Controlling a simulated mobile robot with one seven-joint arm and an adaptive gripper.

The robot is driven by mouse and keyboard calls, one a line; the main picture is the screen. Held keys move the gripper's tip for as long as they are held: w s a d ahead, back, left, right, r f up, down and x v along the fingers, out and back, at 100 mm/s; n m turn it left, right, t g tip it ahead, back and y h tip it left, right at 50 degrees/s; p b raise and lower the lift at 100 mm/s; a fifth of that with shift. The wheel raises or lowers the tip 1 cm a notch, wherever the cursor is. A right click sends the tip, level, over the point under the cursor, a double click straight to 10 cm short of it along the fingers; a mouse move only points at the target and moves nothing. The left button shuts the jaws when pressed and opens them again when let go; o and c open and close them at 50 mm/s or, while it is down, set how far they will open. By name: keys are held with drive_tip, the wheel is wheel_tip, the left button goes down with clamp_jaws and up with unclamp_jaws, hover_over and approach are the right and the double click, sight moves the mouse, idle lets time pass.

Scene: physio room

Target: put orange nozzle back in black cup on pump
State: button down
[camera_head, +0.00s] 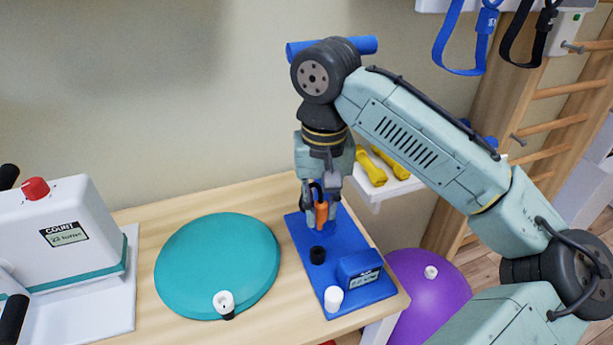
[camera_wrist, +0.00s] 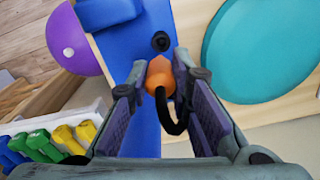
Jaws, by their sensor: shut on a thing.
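The orange nozzle (camera_head: 321,214) is held between the fingers of my gripper (camera_head: 318,208), above the far part of the pump's blue base (camera_head: 343,234). In the wrist view the nozzle (camera_wrist: 160,74) sits between the two fingers of my gripper (camera_wrist: 160,80), with a black hose curving from it. The black cup (camera_head: 317,255) stands on the base, nearer the camera than the nozzle. The cup also shows in the wrist view (camera_wrist: 160,41), just beyond the nozzle's tip and apart from it. The pump's blue box (camera_head: 357,270) has a small display.
A teal disc (camera_head: 217,262) lies left of the pump, with a white-and-black fitting (camera_head: 224,303) at its front edge. A white cylinder (camera_head: 333,298) stands on the pump's front. A white machine (camera_head: 65,235) is far left. A purple ball (camera_head: 425,290) is right of the table.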

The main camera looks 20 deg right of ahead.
sight(319, 227)
drive_tip(key=shift+w, duration=0.4)
drive_tip(key=shift+s+f+b, duration=0.2)
drive_tip(key=shift+f+b, duration=0.55)
drive_tip(key=shift+b, duration=0.1)
wheel_tip(319, 227, down, 5)
drive_tip(key=b, duration=0.5)
drive_tip(key=shift+w+f, duration=0.1)
drive_tip(key=shift+f+b, duration=0.35)
drive_tip(key=shift+f, duration=1.1)
idle(0.9)
drive_tip(key=c, duration=1.4)
unclamp_jaws()
drive_tip(key=shift+o, duration=0.4)
drive_tip(key=shift+r, duration=0.15)
